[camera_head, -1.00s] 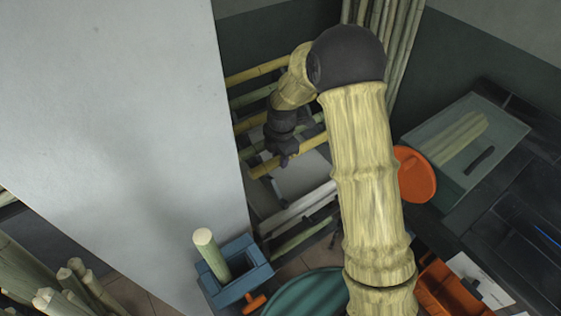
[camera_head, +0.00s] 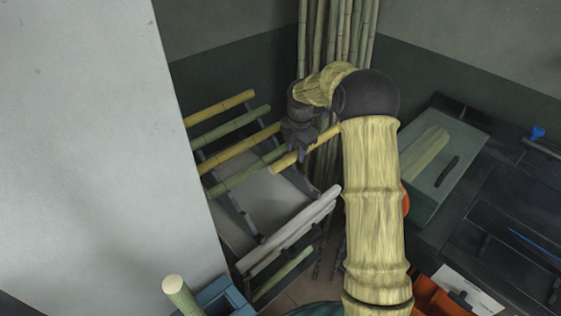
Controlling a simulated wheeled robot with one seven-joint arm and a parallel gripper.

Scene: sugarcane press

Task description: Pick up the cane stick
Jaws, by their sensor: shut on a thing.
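My gripper (camera_head: 302,154) is dark and shut on a yellow cane stick (camera_head: 284,162). The stick slants up to the right, with its left end free and its middle partly hidden by the gripper. It appears held clear of the sloping rack (camera_head: 232,213), off to the right of the other sticks' left ends. The rack bears a yellow stick (camera_head: 219,107) at the top, a green stick (camera_head: 230,127), another yellow stick (camera_head: 235,150) and another green stick (camera_head: 245,174).
Tall canes (camera_head: 330,40) stand in the corner behind my arm. Pale rails (camera_head: 288,232) cross the rack's lower front. A green tray (camera_head: 430,165) is at right, an orange bin (camera_head: 432,295) at lower right. A thick cut cane (camera_head: 180,292) stands in a blue holder (camera_head: 222,292). A grey wall panel (camera_head: 90,150) fills the left.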

